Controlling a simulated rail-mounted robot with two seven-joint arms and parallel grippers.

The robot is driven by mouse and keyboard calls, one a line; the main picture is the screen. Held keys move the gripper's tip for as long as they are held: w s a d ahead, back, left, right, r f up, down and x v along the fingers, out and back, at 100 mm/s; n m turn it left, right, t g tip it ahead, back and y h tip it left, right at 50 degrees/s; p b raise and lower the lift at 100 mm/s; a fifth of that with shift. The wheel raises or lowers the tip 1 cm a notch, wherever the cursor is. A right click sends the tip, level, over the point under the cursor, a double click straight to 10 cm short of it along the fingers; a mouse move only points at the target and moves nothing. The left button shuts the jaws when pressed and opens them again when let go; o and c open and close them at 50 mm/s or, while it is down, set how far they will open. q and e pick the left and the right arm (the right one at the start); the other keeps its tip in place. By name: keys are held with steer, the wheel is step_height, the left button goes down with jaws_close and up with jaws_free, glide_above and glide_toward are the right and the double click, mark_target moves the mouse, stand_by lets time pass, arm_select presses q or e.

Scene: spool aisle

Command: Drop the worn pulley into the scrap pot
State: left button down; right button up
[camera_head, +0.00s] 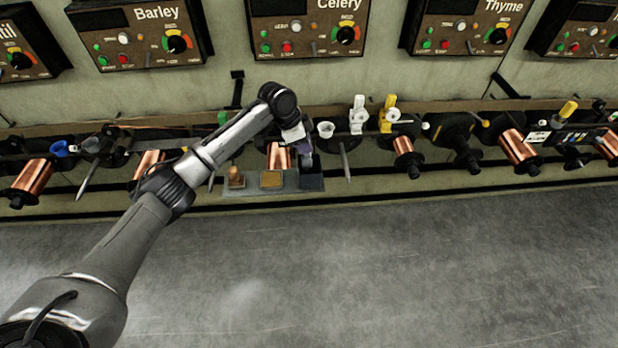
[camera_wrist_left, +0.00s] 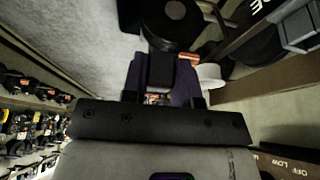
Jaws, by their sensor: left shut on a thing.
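My left gripper (camera_head: 304,153) reaches down over the far ledge, just above a small tray in the head view. A dark open box (camera_head: 312,181) sits at the tray's right end, just below the gripper. A small white cup-like piece (camera_head: 325,130) stands right of the gripper. I cannot tell for sure which one is the scrap pot. My right gripper is not in view.
The tray (camera_head: 223,188) also carries a brown stamp-like piece (camera_head: 236,178) and a gold pad (camera_head: 271,180). Copper spools (camera_head: 518,150) and dark holders line the ledge. Labelled control boxes, including Celery (camera_head: 307,30), hang above. The grey floor in front is clear.

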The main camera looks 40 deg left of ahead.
arm_select(q)
steer(key=c, duration=0.8)
jaws_free()
steer(key=p+v, duration=0.7)
steer(key=v, duration=0.6)
steer(key=shift+r, duration=0.35)
steer(key=shift+s+a, duration=0.1)
steer(key=shift+s, duration=0.05)
